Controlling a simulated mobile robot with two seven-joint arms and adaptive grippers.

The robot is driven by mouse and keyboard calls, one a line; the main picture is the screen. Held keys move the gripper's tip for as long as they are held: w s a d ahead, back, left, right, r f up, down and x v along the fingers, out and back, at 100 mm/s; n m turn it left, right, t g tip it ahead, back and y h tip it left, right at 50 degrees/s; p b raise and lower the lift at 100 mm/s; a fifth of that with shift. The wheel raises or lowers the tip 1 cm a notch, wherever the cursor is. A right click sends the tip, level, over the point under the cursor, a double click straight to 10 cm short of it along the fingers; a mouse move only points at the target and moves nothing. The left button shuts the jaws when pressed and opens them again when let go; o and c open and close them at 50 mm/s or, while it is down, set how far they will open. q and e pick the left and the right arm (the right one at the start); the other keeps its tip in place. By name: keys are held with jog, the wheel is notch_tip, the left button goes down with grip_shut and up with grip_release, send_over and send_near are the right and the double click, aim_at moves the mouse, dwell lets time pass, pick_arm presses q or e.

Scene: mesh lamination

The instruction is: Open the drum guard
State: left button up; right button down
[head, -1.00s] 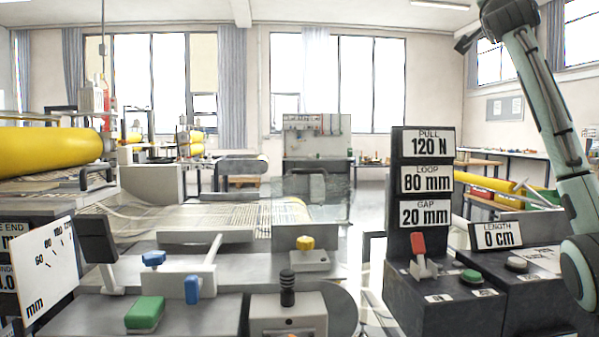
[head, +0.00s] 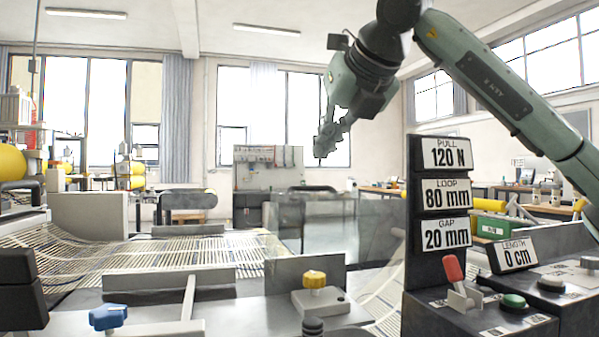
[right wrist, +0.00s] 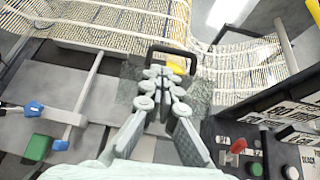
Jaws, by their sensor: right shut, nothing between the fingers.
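The drum guard (head: 335,228) is a see-through panel in the middle of the head view, standing behind the grey plates of the machine. A dark bar handle (head: 306,189) shows along its top edge. In the right wrist view a black loop handle (right wrist: 173,49) stands just beyond my fingertips, with the hazy clear panel (right wrist: 126,92) around it. My right gripper (head: 322,146) points downward, shut and empty, above the handle in the head view, with a visible gap. Its fingers (right wrist: 158,78) overlap the handle in the right wrist view. My left gripper is not in view.
The mesh (head: 150,255) spreads left of the guard. A yellow knob (head: 314,279) and a blue knob (head: 109,316) sit in front. A dark control post with PULL, LOOP and GAP signs (head: 445,192) stands right, with a red lever (head: 453,269) and a green button (head: 513,301).

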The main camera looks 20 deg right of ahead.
aim_at(318, 193)
jog(key=shift+h, duration=0.6)
jog(key=x, duration=0.3)
jog(key=d+x, duration=0.1)
jog(key=x, duration=0.5)
jog(key=shift+d+f+p, duration=0.3)
jog(key=shift+f, duration=0.2)
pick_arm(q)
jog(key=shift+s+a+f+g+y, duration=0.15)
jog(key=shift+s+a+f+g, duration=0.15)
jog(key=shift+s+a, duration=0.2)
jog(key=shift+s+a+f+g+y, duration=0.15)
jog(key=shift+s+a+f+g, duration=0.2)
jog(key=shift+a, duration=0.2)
pick_arm(e)
jog(key=shift+w+f, duration=0.2)
jog(key=shift+w, duration=0.1)
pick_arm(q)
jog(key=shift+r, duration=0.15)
pick_arm(e)
jog(key=shift+r, duration=0.1)
